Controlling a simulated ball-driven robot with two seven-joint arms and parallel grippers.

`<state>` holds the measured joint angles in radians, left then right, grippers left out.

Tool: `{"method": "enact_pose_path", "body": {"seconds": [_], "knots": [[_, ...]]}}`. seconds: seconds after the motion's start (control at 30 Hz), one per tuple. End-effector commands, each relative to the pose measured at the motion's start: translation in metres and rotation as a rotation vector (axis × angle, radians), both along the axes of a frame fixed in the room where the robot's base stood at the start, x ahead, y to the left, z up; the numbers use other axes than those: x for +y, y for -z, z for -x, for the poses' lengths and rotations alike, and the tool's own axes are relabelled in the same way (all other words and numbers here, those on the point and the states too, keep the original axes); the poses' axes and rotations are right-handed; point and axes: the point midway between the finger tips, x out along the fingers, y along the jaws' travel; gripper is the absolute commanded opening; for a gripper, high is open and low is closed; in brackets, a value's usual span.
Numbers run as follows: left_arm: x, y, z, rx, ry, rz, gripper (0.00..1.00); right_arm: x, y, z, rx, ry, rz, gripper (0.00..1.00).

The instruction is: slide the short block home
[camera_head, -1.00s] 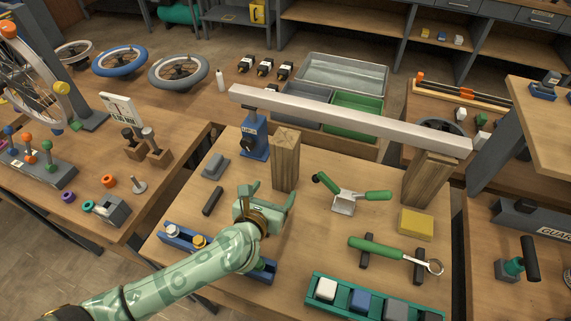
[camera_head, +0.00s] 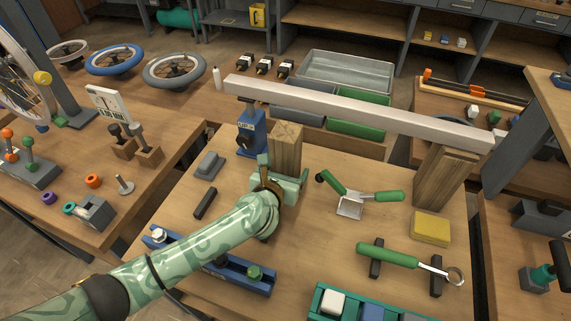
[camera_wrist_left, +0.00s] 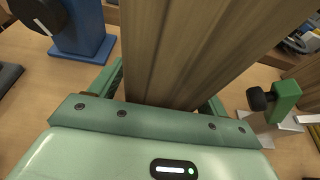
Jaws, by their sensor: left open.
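A wooden block (camera_head: 286,148) stands upright just in front of the pale beam (camera_head: 350,112), near its left end. Its top end shows below and in front of the beam; I take it as the short block. My left gripper (camera_head: 284,172) is open low at the block, with one finger on each side of it. In the left wrist view the block (camera_wrist_left: 185,50) fills the space between the fingers; whether they touch it I cannot tell. A second wooden block (camera_head: 443,178) stands under the beam's right end. My right gripper is not in view.
A blue jack (camera_head: 250,135) stands left of the block, under the beam's left end. A green-handled clamp (camera_head: 352,198), a yellow block (camera_head: 430,227) and a green-handled tool (camera_head: 390,256) lie to the right. A grey block (camera_head: 209,165) lies at the left.

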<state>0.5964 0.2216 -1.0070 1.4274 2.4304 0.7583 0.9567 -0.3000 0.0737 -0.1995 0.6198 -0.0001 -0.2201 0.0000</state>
Motion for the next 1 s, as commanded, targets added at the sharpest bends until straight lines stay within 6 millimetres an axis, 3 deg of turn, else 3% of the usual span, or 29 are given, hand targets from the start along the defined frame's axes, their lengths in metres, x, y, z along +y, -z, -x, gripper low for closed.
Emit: {"method": "enact_pose_path", "body": {"seconds": [0.1,0.27,0.37,1.0], "knots": [[0.000,0.000,0.000,0.000,0.000,0.000,0.74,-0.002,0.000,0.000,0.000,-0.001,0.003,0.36],[0.000,0.000,0.000,0.000,0.000,0.000,0.32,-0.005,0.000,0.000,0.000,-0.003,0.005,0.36],[0.000,-0.001,0.000,-0.003,0.001,0.001,0.28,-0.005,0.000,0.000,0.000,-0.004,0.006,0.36],[-0.006,0.001,-0.019,-0.001,0.000,-0.001,0.28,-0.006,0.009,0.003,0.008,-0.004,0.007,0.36]]}}
